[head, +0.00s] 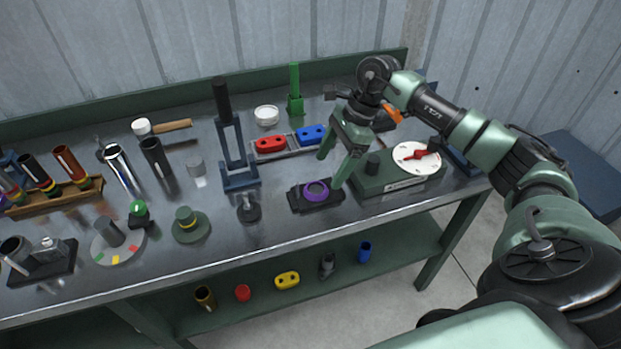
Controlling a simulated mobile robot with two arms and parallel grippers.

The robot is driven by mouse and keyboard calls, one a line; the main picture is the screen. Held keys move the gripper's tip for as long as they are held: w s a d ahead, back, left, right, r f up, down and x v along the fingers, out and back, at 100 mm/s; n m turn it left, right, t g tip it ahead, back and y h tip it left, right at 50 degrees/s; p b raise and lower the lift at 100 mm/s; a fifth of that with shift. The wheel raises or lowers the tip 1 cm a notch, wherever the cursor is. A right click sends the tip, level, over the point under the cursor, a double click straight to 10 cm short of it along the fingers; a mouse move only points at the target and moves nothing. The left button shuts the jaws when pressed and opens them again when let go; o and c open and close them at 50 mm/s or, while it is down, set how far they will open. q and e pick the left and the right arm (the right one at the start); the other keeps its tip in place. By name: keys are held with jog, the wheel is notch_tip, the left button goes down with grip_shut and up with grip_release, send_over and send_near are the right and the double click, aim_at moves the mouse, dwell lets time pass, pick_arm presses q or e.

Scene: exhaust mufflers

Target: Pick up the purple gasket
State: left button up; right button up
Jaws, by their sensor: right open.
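The purple gasket (316,191) is a ring lying on a small black base (297,202) near the front edge of the metal workbench. My right gripper (331,172) is above and just behind it, pointing down. Its two green fingers are spread apart with nothing between them. The right fingertip is close to the gasket's right side; I cannot tell whether it touches. My left gripper is not in view.
A green device with a white dial (416,157) stands just right of the gasket. Red (270,144) and blue (311,135) flanges lie behind. A blue stand (238,165) rises to the left. A lower shelf (375,250) holds several small parts.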

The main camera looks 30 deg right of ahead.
aim_at(316, 190)
jog(key=x, duration=0.2)
jog(key=p+x, duration=0.1)
jog(key=x, duration=0.1)
jog(key=p+x, duration=0.1)
jog(key=shift+w+a+f, duration=0.2)
jog(key=shift+w+f, duration=0.15)
jog(key=shift+s+a+f, duration=0.1)
jog(key=shift+a+f, duration=0.05)
jog(key=shift+f, duration=0.15)
jog(key=shift+c, duration=0.4)
jog(key=c, duration=1.3)
jog(key=shift+c, duration=0.2)
jog(key=shift+r, duration=0.1)
